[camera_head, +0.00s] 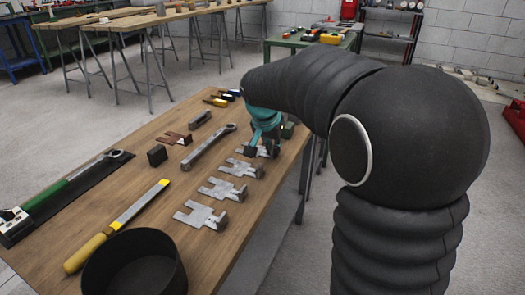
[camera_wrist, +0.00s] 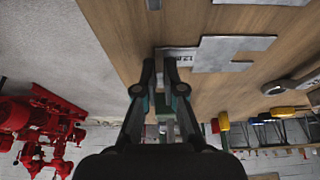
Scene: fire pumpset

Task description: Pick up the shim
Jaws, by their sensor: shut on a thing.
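Several flat grey metal shims with notched ends and a raised tab lie in a row along the table's right side. They include a near shim (camera_head: 201,215), a second shim (camera_head: 223,190) and a third shim (camera_head: 241,168). My gripper (camera_head: 262,143) is over the farthest shim (camera_head: 268,153), partly hidden by the fingers. In the wrist view my gripper (camera_wrist: 163,75) is shut on this shim (camera_wrist: 178,57) at its near end. Another shim (camera_wrist: 232,52) lies just right of it. I cannot tell whether the held shim is clear of the wood.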

